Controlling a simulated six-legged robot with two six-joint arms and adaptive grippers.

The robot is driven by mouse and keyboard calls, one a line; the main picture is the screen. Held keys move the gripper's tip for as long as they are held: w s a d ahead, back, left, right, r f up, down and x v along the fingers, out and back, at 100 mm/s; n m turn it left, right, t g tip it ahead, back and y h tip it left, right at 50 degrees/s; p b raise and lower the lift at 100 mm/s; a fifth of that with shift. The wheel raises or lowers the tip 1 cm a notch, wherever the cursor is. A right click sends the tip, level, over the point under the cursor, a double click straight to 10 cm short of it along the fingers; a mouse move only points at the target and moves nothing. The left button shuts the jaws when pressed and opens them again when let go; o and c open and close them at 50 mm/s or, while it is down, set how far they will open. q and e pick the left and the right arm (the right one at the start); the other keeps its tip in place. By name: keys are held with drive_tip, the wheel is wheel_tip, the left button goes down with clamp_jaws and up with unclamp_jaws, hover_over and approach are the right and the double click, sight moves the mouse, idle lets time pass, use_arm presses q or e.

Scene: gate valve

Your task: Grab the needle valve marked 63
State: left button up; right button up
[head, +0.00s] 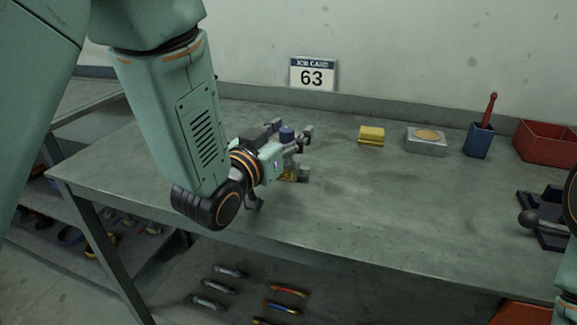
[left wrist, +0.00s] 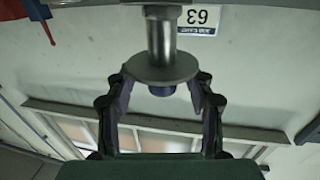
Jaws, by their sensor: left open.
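A needle valve with a blue cap (head: 287,132) stands on the bench, partly hidden by my left gripper (head: 300,153). A small yellow tag (head: 287,176) shows low beside it, its marking too small to read. In the left wrist view, inverted, the valve's grey stem and round flange (left wrist: 160,72) lie between the spread fingers of my left gripper (left wrist: 160,88), with the blue part just below the flange. The left gripper is open around the valve. I cannot tell whether the fingers touch it. The job card (head: 312,75) on the wall reads 63. My right gripper is out of view.
On the bench (head: 400,215) are a yellow block (head: 371,135), a grey box with an orange disc (head: 426,139), a blue holder (head: 479,140) with a red tool, a red bin (head: 546,142) and a dark vise-like fixture (head: 545,218). Handles lie on the lower shelf. The bench middle is clear.

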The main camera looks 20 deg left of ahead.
use_arm(q)
drive_tip(key=shift+s+a, duration=0.2)
drive_tip(key=shift+a, duration=0.05)
drive_tip(key=shift+c, duration=1.4)
drive_tip(key=shift+w+d, duration=0.15)
drive_tip(key=shift+d, duration=0.05)
drive_tip(key=c, duration=0.4)
drive_tip(key=shift+a, duration=0.15)
clamp_jaws()
drive_tip(key=shift+r, duration=0.1)
